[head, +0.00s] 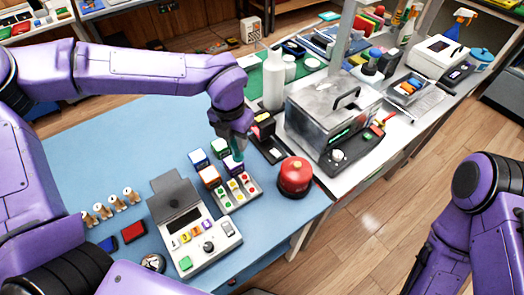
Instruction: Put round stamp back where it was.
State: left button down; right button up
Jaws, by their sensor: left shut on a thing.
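My left gripper (238,153) is shut and points down at the far end of a cluster of small white blocks with coloured tops. The purple-topped block (233,166) is at its fingertips, partly covered by them, and appears to be what it grips. Beside it are a blue-topped block (199,160), a green-topped block (219,148) and an orange-topped block (209,176). Several small wooden pegs (103,211) stand at the left. I cannot tell by shape which thing is the round stamp. My right arm is at the lower right; its gripper is out of view.
A grey console (200,240) with a raised lid and a tray of coloured buttons (237,192) lie near the blocks. The blue mat (140,120) is bare at the back left.

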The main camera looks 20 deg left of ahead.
pick_arm(q)
jog(key=w+d+f, duration=0.1)
jog(key=f, duration=0.2)
jog(key=w+d+f+p, duration=0.1)
jog(key=d+f, duration=0.1)
jog(key=f, duration=0.1)
jog(key=w+d+f, duration=0.1)
jog(key=d+f, duration=0.1)
jog(key=f, duration=0.1)
jog(key=shift+w+f+p, duration=0.1)
jog(key=shift+f+p, duration=0.25)
jog(key=shift+f, duration=0.05)
jog(key=shift+s+a, duration=0.1)
jog(key=shift+s, duration=0.45)
jog(key=shift+w+f, duration=0.2)
jog(key=c, duration=0.9)
grip_release()
jog(key=shift+w, duration=0.2)
jog(key=shift+s+r, duration=0.1)
jog(key=shift+s, duration=0.1)
jog(key=shift+r, duration=0.5)
notch_tip(320, 180, up, 11)
jog(key=b, duration=0.2)
pick_arm(e)
jog(key=shift+s+r, duration=0.15)
jog(key=shift+s, duration=0.75)
pick_arm(q)
jog(key=shift+s+r, duration=0.1)
